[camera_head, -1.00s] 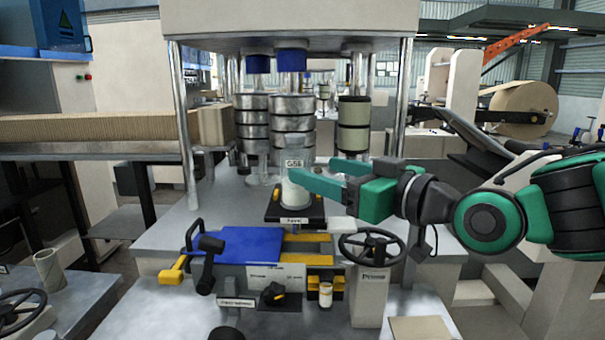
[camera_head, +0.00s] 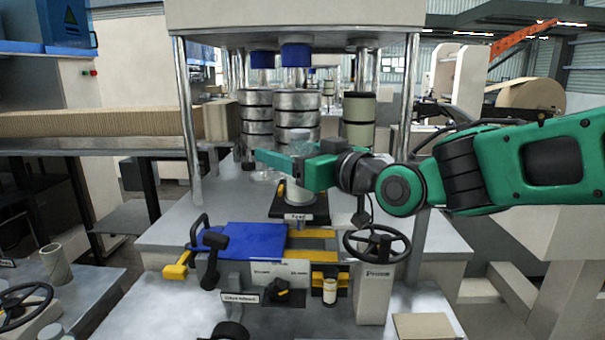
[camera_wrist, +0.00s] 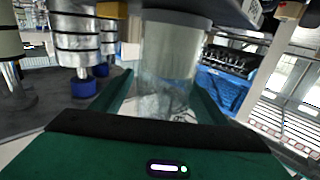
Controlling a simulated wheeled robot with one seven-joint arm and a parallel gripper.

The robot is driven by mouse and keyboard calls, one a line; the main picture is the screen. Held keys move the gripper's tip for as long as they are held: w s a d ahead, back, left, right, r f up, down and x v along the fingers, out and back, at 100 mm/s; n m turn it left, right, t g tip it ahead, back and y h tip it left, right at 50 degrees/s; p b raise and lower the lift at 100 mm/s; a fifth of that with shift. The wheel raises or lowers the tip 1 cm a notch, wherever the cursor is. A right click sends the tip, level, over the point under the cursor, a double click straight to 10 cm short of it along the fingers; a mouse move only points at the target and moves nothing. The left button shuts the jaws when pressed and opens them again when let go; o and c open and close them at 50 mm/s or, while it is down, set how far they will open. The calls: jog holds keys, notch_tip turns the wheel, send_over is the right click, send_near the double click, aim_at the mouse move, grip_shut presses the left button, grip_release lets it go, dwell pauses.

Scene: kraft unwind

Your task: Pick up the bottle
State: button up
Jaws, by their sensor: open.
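The bottle (camera_wrist: 170,55) is a translucent grey cylinder in the wrist view, with a dark rim at the picture's top and a clear, glassy part lower down. It lies between the two green fingers of my gripper (camera_wrist: 164,92), which are open on either side of it. In the head view my gripper (camera_head: 276,160) reaches in from the right, level, over the middle of the machine. Contact cannot be told.
Stacked metal cylinders (camera_head: 297,107) stand close behind the gripper, with blue-capped rods (camera_head: 296,55) above. A metal post (camera_head: 188,120) is at the left. A handwheel (camera_head: 370,245) and a blue plate (camera_head: 245,241) are in front, lower down.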

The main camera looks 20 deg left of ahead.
jog(key=shift+a, duration=0.1)
jog(key=shift+c, duration=0.3)
jog(key=c, duration=1.4)
jog(key=shift+r, duration=0.1)
jog(key=shift+r, duration=0.45)
jog(key=s+a+r, duration=0.2)
jog(key=s+r, duration=0.1)
jog(key=s+a+r, duration=0.2)
jog(key=s+r, duration=0.1)
jog(key=s+a+r, duration=0.2)
jog(key=s+r, duration=0.2)
jog(key=shift+a, duration=0.1)
